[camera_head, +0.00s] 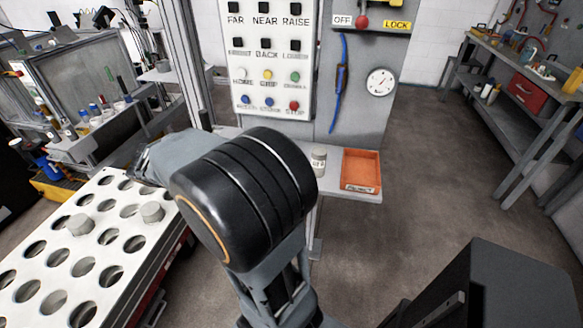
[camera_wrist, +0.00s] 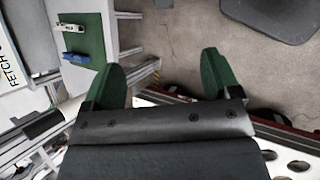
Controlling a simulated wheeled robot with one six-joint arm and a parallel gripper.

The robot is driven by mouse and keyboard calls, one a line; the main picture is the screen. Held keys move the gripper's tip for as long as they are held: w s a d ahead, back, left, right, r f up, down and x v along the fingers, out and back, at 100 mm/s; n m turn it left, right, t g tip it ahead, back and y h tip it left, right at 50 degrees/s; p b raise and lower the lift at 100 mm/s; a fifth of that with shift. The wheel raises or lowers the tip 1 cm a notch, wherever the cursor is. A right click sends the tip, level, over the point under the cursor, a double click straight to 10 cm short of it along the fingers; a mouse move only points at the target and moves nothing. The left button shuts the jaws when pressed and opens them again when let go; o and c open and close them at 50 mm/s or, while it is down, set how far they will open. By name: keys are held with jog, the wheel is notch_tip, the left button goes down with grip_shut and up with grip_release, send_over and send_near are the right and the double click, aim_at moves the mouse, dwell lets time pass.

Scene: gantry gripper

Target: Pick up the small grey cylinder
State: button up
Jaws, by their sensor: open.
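Two small pale grey cylinders stand on the white perforated table in the head view, one on the left (camera_head: 80,224) and one nearer my arm (camera_head: 152,212). Another small grey cylinder (camera_head: 318,160), with a marked side, stands on the ledge under the control panel. I cannot tell from looks alone which one the task names. My gripper (camera_wrist: 160,78) shows in the wrist view with its two green fingers wide apart and nothing between them. No cylinder shows in the wrist view.
The perforated table (camera_head: 117,215) has rows of round holes. An orange tray (camera_head: 361,170) sits on the ledge right of the marked cylinder. The button panel (camera_head: 270,60) rises behind. Floor (camera_head: 440,150) is clear to the right, before a workbench (camera_head: 520,95).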

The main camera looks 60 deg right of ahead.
jog(key=w+d+f+n+g+h+b, duration=0.2)
jog(key=d+f+n+g+h+b, duration=0.15)
jog(key=d, duration=0.55)
jog(key=w+d+f+n+g+h+b, duration=0.2)
jog(key=w+d+f+g+h, duration=0.15)
jog(key=d, duration=0.55)
jog(key=shift+g+h, duration=0.3)
jog(key=shift+h, duration=0.2)
jog(key=x, duration=0.7)
jog(key=shift+s+a+r, duration=0.1)
jog(key=shift+s+a, duration=0.1)
jog(key=shift+s, duration=0.05)
jog(key=shift+x, duration=3.35)
jog(key=c, duration=1.3)
